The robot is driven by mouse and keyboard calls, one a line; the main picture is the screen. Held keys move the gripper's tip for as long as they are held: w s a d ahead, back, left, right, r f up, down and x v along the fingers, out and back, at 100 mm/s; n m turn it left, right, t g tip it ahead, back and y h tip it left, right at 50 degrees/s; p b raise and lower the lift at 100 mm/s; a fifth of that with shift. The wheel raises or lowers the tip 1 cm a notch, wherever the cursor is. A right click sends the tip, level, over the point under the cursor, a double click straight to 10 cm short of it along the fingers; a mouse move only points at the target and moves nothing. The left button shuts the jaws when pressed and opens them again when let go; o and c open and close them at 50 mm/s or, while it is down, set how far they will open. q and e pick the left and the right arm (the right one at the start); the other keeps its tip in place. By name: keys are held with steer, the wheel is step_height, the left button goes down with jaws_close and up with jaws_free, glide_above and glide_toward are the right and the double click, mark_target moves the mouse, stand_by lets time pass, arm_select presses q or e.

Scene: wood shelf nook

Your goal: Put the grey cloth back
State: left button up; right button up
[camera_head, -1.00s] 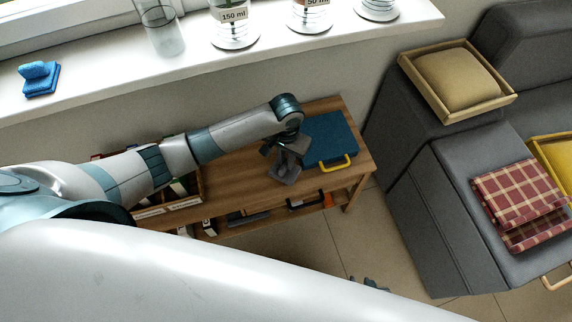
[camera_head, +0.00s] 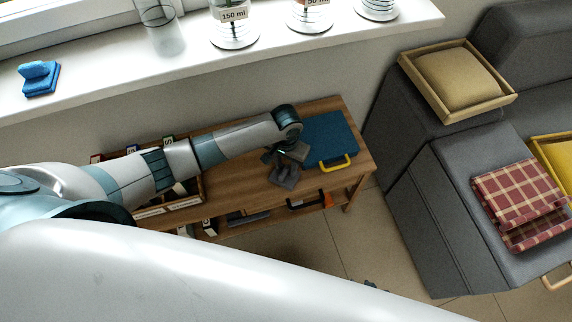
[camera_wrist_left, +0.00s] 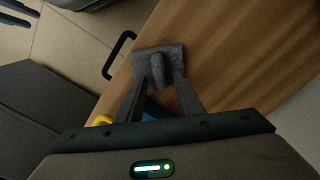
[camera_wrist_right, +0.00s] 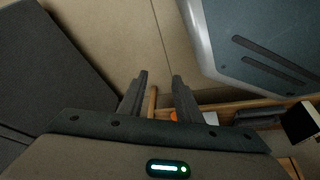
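The grey cloth (camera_head: 284,177) lies on the wooden bench top, near its front edge. In the left wrist view the grey cloth (camera_wrist_left: 158,60) is a flat square with a raised ridge in its middle. My left gripper (camera_wrist_left: 163,84) is open just over it, with its fingertips on either side of the ridge and small gaps visible. In the head view my left gripper (camera_head: 284,160) partly covers the cloth's back. My right gripper (camera_wrist_right: 158,82) is open and empty; its wrist view shows floor and a shelf edge beyond the fingers.
A blue case (camera_head: 326,138) with a yellow handle lies right of the cloth. A box of files (camera_head: 178,195) stands left. A dark handle (camera_wrist_left: 119,55) shows near the bench front. A grey sofa (camera_head: 420,220) stands to the right. Some bare wood (camera_head: 235,183) is free.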

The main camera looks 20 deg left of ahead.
mark_target(286, 168)
steer(key=shift+w, duration=0.2)
arm_select(q)
steer(key=shift+r, duration=0.7)
step_height(286, 168, up, 11)
steer(key=shift+p, duration=0.4)
arm_select(e)
steer(key=shift+w+a+r+t, duration=0.3)
steer(key=shift+w+a+t, duration=0.1)
steer(key=shift+a, duration=0.15)
arm_select(q)
steer(key=shift+f, duration=0.1)
arm_select(e)
steer(key=shift+w+d+r, duration=0.15)
steer(key=shift+w, duration=0.1)
steer(key=shift+s, duration=0.1)
